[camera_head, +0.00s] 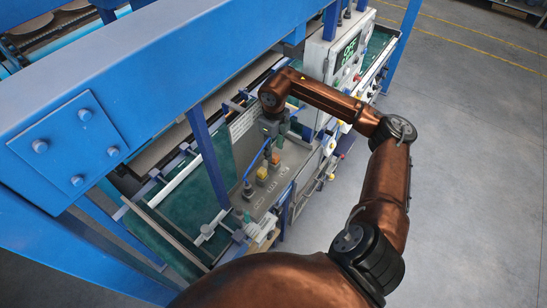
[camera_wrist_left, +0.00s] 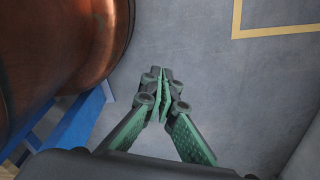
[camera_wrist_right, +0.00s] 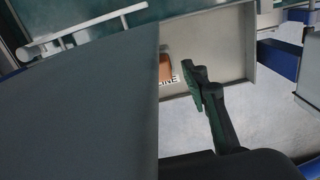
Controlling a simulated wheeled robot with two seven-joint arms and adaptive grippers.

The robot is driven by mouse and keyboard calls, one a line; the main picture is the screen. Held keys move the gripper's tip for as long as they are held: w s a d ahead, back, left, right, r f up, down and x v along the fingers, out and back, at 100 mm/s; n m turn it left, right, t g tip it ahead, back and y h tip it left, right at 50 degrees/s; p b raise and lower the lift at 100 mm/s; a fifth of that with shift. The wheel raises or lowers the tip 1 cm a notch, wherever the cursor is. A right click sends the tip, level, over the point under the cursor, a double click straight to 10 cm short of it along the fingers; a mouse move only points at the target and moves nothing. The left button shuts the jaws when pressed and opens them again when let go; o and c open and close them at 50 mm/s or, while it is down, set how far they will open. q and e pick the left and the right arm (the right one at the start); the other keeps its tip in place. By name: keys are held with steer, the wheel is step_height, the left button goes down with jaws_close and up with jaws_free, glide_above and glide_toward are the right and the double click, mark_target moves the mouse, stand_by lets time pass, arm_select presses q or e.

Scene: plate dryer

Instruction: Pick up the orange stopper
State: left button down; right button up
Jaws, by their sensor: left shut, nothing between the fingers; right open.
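The orange stopper (camera_head: 275,160) stands on a grey labelled tray (camera_head: 258,208) in the head view, beside a yellow one (camera_head: 262,173). My right gripper (camera_head: 279,139) is open and points down just above and behind it. In the right wrist view, part of an orange piece (camera_wrist_right: 165,67) shows beside a printed label, left of one finger of my right gripper (camera_wrist_right: 203,88). A large grey shape hides the rest there. My left gripper (camera_wrist_left: 164,96) is shut and empty over bare floor in the left wrist view.
A control box (camera_head: 340,55) with a green display rises behind my right arm. Blue frame beams (camera_head: 150,80) cross the left. The floor (camera_head: 470,170) to the right is clear.

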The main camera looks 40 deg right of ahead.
mark_target(275, 155)
step_height(275, 155, down, 3)
steer(key=shift+r+p, duration=0.15)
steer(key=shift+p, duration=0.25)
steer(key=shift+f, duration=0.85)
steer(key=c, duration=1.1)
arm_select(q)
steer(key=shift+w+r, duration=0.35)
steer(key=shift+w, duration=0.2)
steer(key=shift+w+r, duration=0.3)
steer(key=shift+w, duration=0.2)
steer(key=shift+w, duration=0.2)
arm_select(e)
steer(key=shift+r, duration=0.1)
